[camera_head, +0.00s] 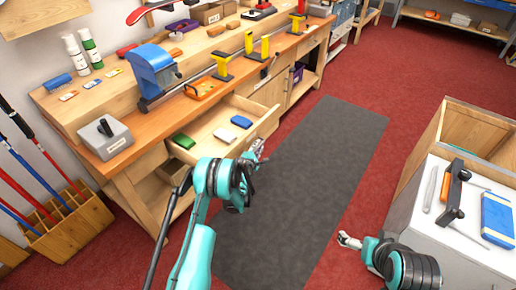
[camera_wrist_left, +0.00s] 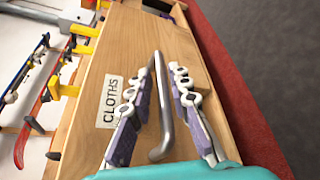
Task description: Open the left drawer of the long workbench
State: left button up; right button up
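The long workbench (camera_head: 140,125) runs from the near left to the back. Its left drawer (camera_head: 206,131) stands pulled out, and a green, a blue and a white item lie inside. In the left wrist view the drawer front (camera_wrist_left: 125,50) carries a label reading CLOTHS and a metal bar handle (camera_wrist_left: 161,112). My left gripper (camera_head: 257,150) is at the drawer front. In the left wrist view its fingers (camera_wrist_left: 157,85) are apart, one on each side of the handle, with gaps visible. My right gripper (camera_head: 346,240) is low over the floor, away from the bench; its finger opening is unclear.
A grey mat (camera_head: 305,180) lies on the red floor in front of the bench. A white-topped cabinet (camera_head: 430,220) with tools stands at the right. A blue clamp device (camera_head: 153,70), a grey box (camera_head: 105,137) and an orange tray (camera_head: 203,88) are on the bench.

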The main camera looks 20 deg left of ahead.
pick_arm(q)
notch_tip(320, 180, up, 9)
jog(key=shift+s+r, duration=0.1)
jog(key=shift+r, duration=0.25)
dwell(0.3)
jog(key=shift+d+r, duration=0.1)
jog(key=shift+r, duration=0.1)
jog(key=s+d+r+m+g+h, duration=0.1)
jog(key=s+d+r+m+g, duration=0.15)
jog(key=s+r+m, duration=0.5)
jog(key=s+d+r+m+g, duration=0.2)
jog(key=s+d+r+m, duration=0.25)
jog(key=s+r, duration=0.6)
jog(key=s+f+m+g, duration=0.1)
jog(key=s+m, duration=0.5)
jog(key=s, duration=0.9)
jog(key=s+a+f+m+g+y, duration=0.1)
jog(key=s+m, duration=0.5)
jog(key=s, duration=0.9)
jog(key=shift+f+g, duration=0.55)
jog(key=shift+g, duration=0.5)
